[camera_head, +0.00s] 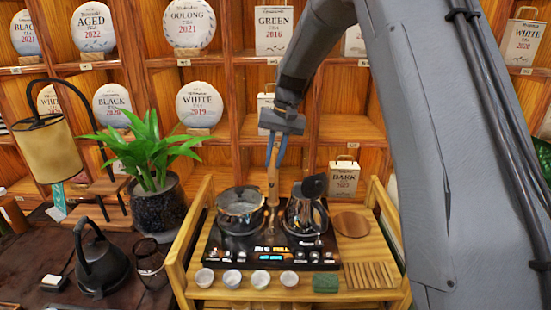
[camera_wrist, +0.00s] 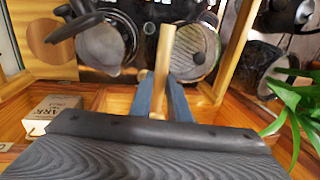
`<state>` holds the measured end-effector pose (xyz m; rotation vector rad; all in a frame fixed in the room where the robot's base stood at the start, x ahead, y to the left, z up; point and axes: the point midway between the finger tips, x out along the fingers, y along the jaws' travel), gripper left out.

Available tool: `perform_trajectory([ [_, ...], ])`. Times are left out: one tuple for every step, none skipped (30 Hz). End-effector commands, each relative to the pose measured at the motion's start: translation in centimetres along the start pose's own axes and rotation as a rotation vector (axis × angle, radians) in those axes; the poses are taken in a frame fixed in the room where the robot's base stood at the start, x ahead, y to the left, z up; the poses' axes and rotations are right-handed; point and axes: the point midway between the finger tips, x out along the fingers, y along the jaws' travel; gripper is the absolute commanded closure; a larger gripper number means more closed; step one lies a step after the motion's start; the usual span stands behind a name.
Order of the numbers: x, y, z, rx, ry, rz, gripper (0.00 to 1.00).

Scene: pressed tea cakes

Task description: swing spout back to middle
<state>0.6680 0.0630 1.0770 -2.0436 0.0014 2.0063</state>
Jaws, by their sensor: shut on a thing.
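The spout (camera_head: 272,180) is a slim tan-gold piece rising between a lidded glass pot (camera_head: 240,208) on the left and a steel kettle (camera_head: 306,212) on the right, at the black tea stove (camera_head: 270,257). My gripper (camera_head: 276,150) reaches down from above, its two blue fingers closed around the spout. In the wrist view the spout (camera_wrist: 164,55) stands between the fingers, its free end close to the rim of the lidded pot (camera_wrist: 192,50). The kettle (camera_wrist: 105,45) is on the other side, further from it.
A wooden tea cart (camera_head: 186,255) carries the stove, several small cups (camera_head: 232,279), a round wooden lid (camera_head: 350,224) and a green block (camera_head: 325,284). A potted plant (camera_head: 152,165) and dark kettle (camera_head: 100,262) stand left. Shelves with tea cakes rise behind.

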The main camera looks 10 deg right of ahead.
Motion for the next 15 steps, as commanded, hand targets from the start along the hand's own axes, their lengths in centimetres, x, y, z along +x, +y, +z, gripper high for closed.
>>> perform_trajectory([
  [-0.23, -0.07, -0.18, 0.0, 0.006, -0.001, 1.0],
  [-0.23, -0.07, -0.18, 0.0, 0.006, -0.001, 1.0],
  [-0.23, -0.07, -0.18, -0.001, 0.006, -0.001, 1.0],
  [-0.23, -0.07, -0.19, -0.001, 0.006, -0.001, 1.0],
  [-0.24, -0.07, -0.19, -0.001, 0.006, -0.001, 1.0],
  [-0.24, -0.07, -0.19, -0.001, 0.006, -0.001, 1.0],
  [-0.24, -0.07, -0.19, -0.001, 0.006, -0.001, 1.0],
  [-0.24, -0.07, -0.19, -0.001, 0.007, -0.001, 1.0],
  [-0.24, -0.07, -0.19, -0.001, 0.006, -0.001, 0.77],
  [-0.23, -0.06, -0.18, -0.001, 0.006, -0.001, 0.72],
  [-0.21, -0.06, -0.16, -0.001, 0.006, -0.001, 0.67],
  [-0.19, -0.05, -0.15, -0.001, 0.005, -0.001, 0.65],
  [-0.17, -0.04, -0.13, -0.002, 0.004, -0.001, 0.65],
  [-0.16, -0.04, -0.12, -0.002, 0.004, -0.001, 0.65],
  [-0.14, -0.04, -0.11, -0.002, 0.004, -0.001, 0.65],
])
